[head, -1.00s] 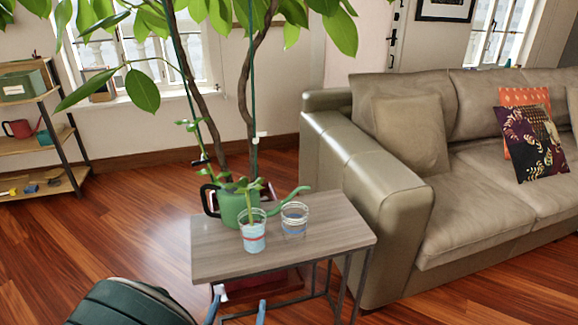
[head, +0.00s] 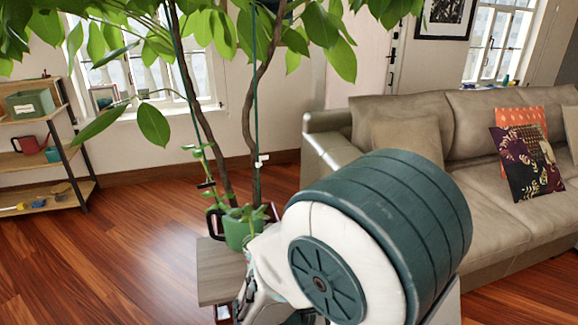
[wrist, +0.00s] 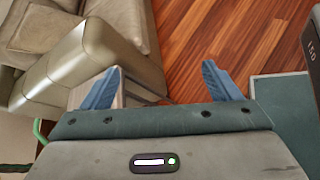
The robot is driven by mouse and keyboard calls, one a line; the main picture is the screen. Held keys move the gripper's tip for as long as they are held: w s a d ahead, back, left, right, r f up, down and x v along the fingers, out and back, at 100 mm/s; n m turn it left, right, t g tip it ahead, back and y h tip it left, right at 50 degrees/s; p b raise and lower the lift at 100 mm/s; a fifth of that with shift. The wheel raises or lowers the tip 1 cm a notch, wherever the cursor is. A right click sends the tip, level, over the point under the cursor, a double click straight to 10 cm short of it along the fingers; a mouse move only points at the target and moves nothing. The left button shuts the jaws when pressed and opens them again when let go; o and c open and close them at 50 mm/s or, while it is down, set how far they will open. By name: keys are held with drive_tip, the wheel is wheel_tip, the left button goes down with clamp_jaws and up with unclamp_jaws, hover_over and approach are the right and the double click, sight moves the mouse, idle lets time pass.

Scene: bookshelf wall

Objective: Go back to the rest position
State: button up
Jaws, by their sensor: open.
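My gripper (wrist: 165,88) shows in the wrist view with its two blue fingers wide apart and nothing between them. Beyond the fingers are wooden floor and a corner of the side table. In the head view my arm rises large in front of the side table (head: 218,275) and hides most of it. The gripper itself is hidden there. The green watering can (head: 238,230) stands on the table's left part, partly behind my arm. The two cups on the table are hidden.
A beige sofa (head: 475,215) with cushions stands at the right, close behind my arm. A tall leafy plant (head: 190,90) rises behind the table. A shelf (head: 45,145) stands at the far left. The wooden floor (head: 110,260) at front left is clear.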

drive_tip(key=s+d+r+m+g+y+p, duration=0.1)
drive_tip(key=s+d+r+m+y+p, duration=0.1)
drive_tip(key=r+m+y+p, duration=0.3)
drive_tip(key=s+d+r+m+g+y+p, duration=0.1)
drive_tip(key=s+r+m+y+p, duration=0.3)
drive_tip(key=r+m, duration=0.8)
drive_tip(key=shift+s+d+r+y+p, duration=0.3)
drive_tip(key=shift+d+r+y, duration=0.2)
drive_tip(key=shift+r+y, duration=0.45)
drive_tip(key=shift+f, duration=0.15)
